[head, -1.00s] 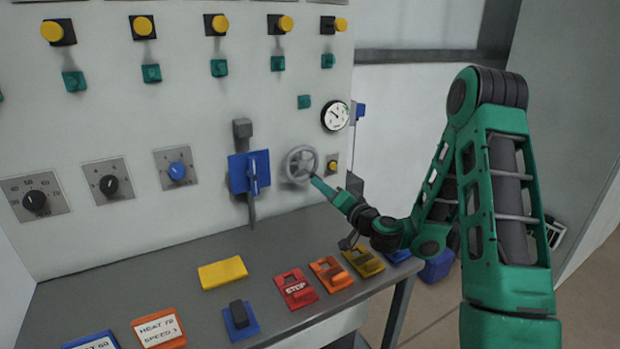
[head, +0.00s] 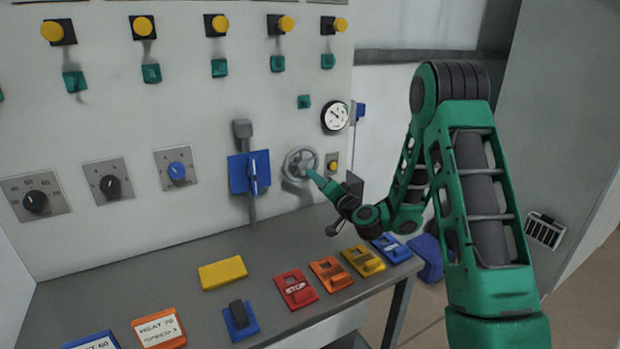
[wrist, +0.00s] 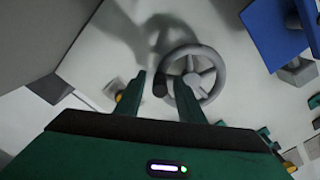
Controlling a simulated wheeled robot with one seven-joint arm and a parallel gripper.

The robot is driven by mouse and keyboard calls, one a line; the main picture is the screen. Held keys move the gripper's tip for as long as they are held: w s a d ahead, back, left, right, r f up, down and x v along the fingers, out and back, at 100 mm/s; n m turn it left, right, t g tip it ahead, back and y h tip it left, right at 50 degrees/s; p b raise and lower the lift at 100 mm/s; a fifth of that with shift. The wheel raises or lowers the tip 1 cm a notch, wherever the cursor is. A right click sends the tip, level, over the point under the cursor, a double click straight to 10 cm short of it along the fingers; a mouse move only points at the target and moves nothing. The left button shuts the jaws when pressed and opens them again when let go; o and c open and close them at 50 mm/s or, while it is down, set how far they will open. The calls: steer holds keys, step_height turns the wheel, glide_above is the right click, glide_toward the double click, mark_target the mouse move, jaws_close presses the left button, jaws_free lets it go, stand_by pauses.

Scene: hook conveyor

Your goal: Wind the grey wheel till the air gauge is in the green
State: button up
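The grey wheel (head: 300,148) is mounted on the pale panel, left of my arm in the head view. In the wrist view the wheel (wrist: 211,72) shows its rim and spokes, with a dark handle knob (wrist: 160,84) at its left edge. My gripper (head: 309,173) is at the wheel's lower right in the head view. In the wrist view my gripper (wrist: 159,80) has its fingers apart, one on each side of the knob, with gaps showing. The air gauge (head: 335,117) is a round white dial with a dark needle above right of the wheel; its coloured zones are too small to read.
A blue lever unit (head: 240,174) is left of the wheel, and a small yellow button (head: 333,166) is close on its right. The grey bench (head: 200,285) below carries a red STOP block (head: 296,290) and other coloured blocks.

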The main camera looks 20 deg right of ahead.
steer(key=shift+x, duration=2.25)
steer(key=shift+c, duration=0.7)
jaws_close()
